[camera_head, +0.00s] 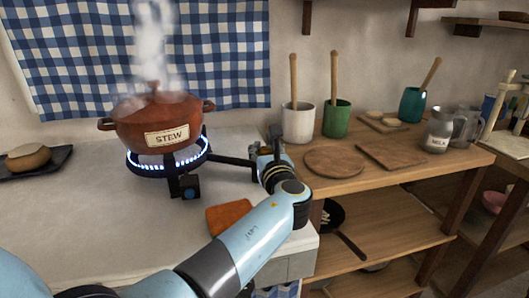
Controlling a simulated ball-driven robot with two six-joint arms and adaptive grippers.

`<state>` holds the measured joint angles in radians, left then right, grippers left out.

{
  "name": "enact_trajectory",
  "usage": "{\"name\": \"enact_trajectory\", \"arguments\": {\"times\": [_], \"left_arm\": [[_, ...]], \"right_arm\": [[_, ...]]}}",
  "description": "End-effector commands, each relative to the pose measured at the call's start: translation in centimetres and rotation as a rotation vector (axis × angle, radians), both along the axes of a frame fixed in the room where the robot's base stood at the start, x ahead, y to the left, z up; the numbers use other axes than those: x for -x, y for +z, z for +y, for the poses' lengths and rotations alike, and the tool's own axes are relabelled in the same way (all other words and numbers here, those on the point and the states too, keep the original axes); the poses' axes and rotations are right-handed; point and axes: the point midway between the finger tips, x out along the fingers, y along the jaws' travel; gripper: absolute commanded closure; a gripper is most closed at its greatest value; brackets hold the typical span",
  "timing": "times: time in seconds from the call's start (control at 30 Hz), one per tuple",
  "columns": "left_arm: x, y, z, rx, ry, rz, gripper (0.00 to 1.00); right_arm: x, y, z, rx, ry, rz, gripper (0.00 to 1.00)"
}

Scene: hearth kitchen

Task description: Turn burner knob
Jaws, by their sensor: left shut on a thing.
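The burner (150,171) stands on the pale counter with a ring of blue flames lit. A dark block with a blue round face, which looks like a knob (191,192), sits low at the burner's front right. A dark bar (232,159) runs from the burner's right side toward my left gripper (263,147). My left gripper is right of the burner, apart from the blue-faced knob. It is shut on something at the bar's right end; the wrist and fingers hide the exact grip. My right gripper is not in view.
A steaming brown stew pot (155,118) sits on the burner. An orange-brown cloth or pad (229,216) lies on the counter near my left forearm. A wooden table (410,165) at the right holds utensil pots, boards and a milk jug (437,133). The counter's left front is clear.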

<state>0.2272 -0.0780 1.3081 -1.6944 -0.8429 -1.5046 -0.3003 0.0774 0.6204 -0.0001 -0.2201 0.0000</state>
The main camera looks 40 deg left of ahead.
Motion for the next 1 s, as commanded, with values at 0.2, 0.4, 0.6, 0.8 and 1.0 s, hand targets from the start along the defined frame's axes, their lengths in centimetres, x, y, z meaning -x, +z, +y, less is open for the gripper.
{"name": "enact_trajectory", "arguments": {"times": [0.2,0.4,0.6,0.8,1.0], "left_arm": [[0.0,-0.6,-0.2,0.007,0.126,0.006,1.0],[0.1,-0.5,-0.2,0.007,0.191,0.006,1.0],[0.1,-0.4,-0.3,0.008,0.216,0.007,1.0],[0.1,-0.4,-0.3,0.009,0.219,0.007,1.0],[0.1,-0.4,-0.4,0.01,0.217,0.006,0.75]], "right_arm": [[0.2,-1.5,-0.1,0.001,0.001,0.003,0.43],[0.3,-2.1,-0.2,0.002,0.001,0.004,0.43],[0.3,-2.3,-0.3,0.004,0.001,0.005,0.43],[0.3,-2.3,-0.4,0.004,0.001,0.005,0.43],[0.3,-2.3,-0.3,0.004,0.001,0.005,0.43]]}}
